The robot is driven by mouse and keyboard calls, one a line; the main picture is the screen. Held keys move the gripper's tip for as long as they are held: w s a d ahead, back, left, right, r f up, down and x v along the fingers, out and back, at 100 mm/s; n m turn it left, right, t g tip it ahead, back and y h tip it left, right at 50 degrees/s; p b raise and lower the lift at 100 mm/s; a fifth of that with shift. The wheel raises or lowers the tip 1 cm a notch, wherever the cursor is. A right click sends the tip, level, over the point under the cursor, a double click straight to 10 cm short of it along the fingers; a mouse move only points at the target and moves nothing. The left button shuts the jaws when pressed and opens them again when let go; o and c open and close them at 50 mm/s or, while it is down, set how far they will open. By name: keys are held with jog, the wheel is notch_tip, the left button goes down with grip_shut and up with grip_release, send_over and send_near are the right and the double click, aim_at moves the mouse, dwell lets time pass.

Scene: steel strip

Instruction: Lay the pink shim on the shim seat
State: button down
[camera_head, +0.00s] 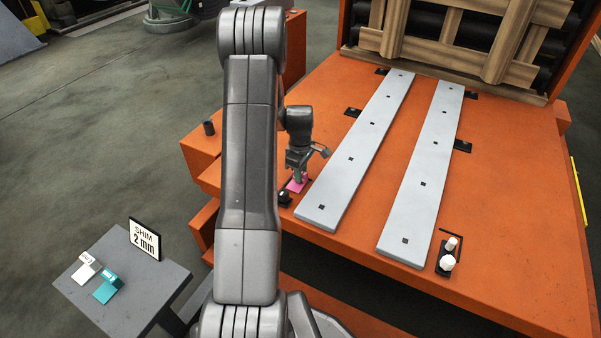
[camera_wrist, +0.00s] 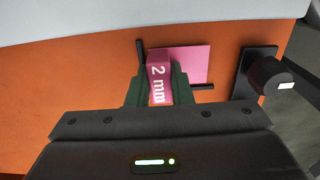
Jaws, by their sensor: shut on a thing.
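The pink shim is a flat square plate with an upright tab marked "2 mm"; it shows in the wrist view (camera_wrist: 192,62) and small in the head view (camera_head: 296,185). My gripper (camera_wrist: 157,88) is shut on the tab, one finger on each side. In the head view my gripper (camera_head: 299,172) points down at the orange bed beside the left steel strip. In the wrist view the plate lies between dark corner bars (camera_wrist: 203,87) that seem to mark the shim seat. I cannot tell whether the plate touches the bed.
A black fixture with a round knob (camera_wrist: 262,75) stands close beside the plate. Two long pale strips (camera_head: 356,155) (camera_head: 425,170) lie on the orange bed (camera_head: 480,270). A grey stand (camera_head: 150,285) at lower left holds a "SHIM 2 mm" sign, a white shim (camera_head: 86,270) and a teal shim (camera_head: 106,289).

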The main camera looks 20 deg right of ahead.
jog(key=shift+s+f+b, duration=0.15)
jog(key=shift+f+b, duration=0.3)
jog(key=shift+f, duration=0.2)
jog(key=c, duration=1.2)
grip_release()
jog(key=shift+a, duration=0.1)
jog(key=shift+r, duration=0.1)
jog(key=shift+c, duration=0.2)
